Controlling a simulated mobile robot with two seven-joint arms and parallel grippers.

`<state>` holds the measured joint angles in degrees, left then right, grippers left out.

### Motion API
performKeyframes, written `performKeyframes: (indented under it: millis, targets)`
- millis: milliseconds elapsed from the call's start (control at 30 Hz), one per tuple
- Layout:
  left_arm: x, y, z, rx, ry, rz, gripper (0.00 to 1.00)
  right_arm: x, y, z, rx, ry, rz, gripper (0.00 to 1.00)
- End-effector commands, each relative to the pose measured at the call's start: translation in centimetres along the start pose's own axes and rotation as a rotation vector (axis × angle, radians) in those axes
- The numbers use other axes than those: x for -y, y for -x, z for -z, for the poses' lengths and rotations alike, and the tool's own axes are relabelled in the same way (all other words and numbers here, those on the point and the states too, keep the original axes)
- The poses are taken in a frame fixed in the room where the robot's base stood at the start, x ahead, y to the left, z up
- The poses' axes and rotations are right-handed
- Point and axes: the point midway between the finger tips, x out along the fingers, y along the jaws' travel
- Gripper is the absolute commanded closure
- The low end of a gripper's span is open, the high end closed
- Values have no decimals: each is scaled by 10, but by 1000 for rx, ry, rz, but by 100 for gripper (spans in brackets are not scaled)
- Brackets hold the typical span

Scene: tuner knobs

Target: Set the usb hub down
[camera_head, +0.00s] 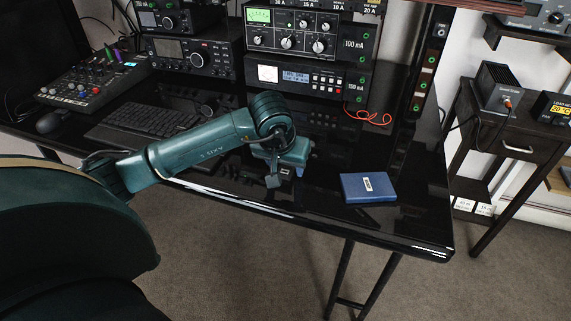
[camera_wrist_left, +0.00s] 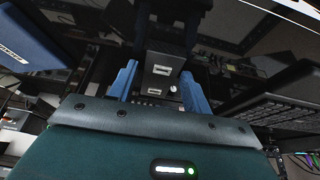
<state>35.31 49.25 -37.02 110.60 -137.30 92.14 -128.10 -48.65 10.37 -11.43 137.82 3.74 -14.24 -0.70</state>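My left gripper (camera_head: 284,168) is low over the front middle of the glossy black desk (camera_head: 320,205). In the left wrist view its two blue fingers (camera_wrist_left: 160,85) stand on either side of a small dark box with pale labels, which looks like the usb hub (camera_wrist_left: 162,58). In the head view the hub is mostly hidden by the gripper. I cannot tell whether the fingers press on the hub or stand just apart from it, nor whether it rests fully on the desk. My right gripper is not in view.
A blue box (camera_head: 368,188) with a pale label lies to the right, near the desk's front edge. A keyboard (camera_head: 144,122), mouse (camera_head: 48,122) and mixer (camera_head: 97,82) are at left. Radio units (camera_head: 305,77) stand behind, with a red cable (camera_head: 368,116). Desk between gripper and blue box is clear.

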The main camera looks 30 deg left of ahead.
Motion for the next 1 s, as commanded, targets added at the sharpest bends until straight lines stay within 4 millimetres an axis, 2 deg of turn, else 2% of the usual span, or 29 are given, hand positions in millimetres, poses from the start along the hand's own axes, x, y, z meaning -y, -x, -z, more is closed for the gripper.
performKeyframes:
  millis: [100,333,467,667,800,1000]
  targets:
    - [0,0,0,0,0,0,42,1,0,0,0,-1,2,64]
    - [0,1,0,0,0,0,42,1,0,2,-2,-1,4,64]
    - [0,10,2,-3,-1,0,42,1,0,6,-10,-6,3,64]
    - [1,50,3,-7,-1,1,42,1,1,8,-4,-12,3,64]
    - [1,81,3,-7,-1,1,42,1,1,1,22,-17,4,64]
    - [0,112,2,-3,0,-1,42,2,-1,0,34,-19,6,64]
